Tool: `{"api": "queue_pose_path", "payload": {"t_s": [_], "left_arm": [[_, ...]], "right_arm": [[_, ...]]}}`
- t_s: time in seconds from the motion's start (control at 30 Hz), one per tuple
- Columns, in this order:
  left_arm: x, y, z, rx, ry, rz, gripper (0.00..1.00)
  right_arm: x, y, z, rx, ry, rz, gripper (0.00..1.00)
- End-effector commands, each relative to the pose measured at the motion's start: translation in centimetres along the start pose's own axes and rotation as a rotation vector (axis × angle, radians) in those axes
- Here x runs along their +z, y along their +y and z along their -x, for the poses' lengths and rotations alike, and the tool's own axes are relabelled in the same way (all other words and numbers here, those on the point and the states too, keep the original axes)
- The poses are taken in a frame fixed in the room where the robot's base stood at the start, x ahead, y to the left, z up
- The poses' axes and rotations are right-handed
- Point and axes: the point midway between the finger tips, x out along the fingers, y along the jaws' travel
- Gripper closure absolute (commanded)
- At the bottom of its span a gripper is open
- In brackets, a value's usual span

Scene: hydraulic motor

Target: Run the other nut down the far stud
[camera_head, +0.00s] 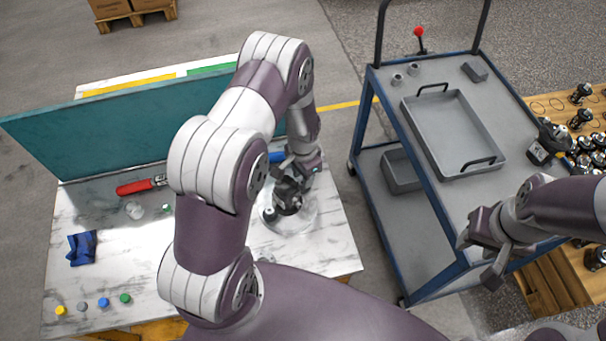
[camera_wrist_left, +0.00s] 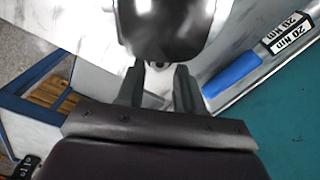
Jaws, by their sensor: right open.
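The dark hydraulic motor (camera_head: 288,198) stands on a clear round base (camera_head: 296,222) at the right of the marble-topped bench. My left gripper (camera_head: 298,165) is at its far upper side. In the left wrist view the black motor body (camera_wrist_left: 168,28) fills the top, and my left gripper (camera_wrist_left: 160,74) has a small round metal piece with a dark centre (camera_wrist_left: 158,66) between its fingertips. I cannot tell whether it is the nut or a stud end, or whether the fingers press on it. My right gripper (camera_head: 485,250) is open and empty beside the trolley's near edge.
A blue-framed trolley (camera_head: 440,225) stands right, with a grey tray (camera_head: 452,135) and two small grey cylinders on top. A teal panel (camera_head: 110,135) backs the bench. A blue-handled tool (camera_wrist_left: 232,76) lies beside the motor.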

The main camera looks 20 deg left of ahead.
Motion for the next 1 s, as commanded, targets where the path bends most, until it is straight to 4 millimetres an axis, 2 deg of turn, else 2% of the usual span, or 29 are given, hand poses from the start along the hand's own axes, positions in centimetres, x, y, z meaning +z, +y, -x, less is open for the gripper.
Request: {"api": "queue_pose_path", "payload": {"t_s": [0.03, 0.13, 0.37, 0.4, 0.5, 1.0], "left_arm": [[-0.01, -0.01, 0.81, 0.000, 0.000, 0.000, 0.64], [-0.02, -0.01, 1.51, 0.000, 0.001, 0.000, 0.64], [0.00, 0.00, 1.48, 0.000, 0.000, 0.000, 0.64], [0.00, 0.00, 1.48, 0.000, 0.000, 0.000, 0.61], [0.01, 0.00, 1.47, 0.000, 0.000, 0.000, 0.34], [0.02, 0.01, 1.50, 0.000, -0.001, 0.000, 0.34]], "right_arm": [[-0.09, 0.00, 0.70, 0.000, 0.000, 0.000, 0.57], [-0.15, 0.00, 1.24, 0.000, 0.000, 0.000, 0.57], [-0.14, 0.00, 1.16, 0.000, 0.000, 0.000, 0.57], [-0.14, 0.00, 1.16, 0.000, 0.000, 0.000, 0.57], [-0.13, 0.00, 1.15, 0.000, 0.000, 0.000, 0.57], [-0.14, 0.00, 1.19, 0.000, 0.000, 0.000, 0.57]]}}
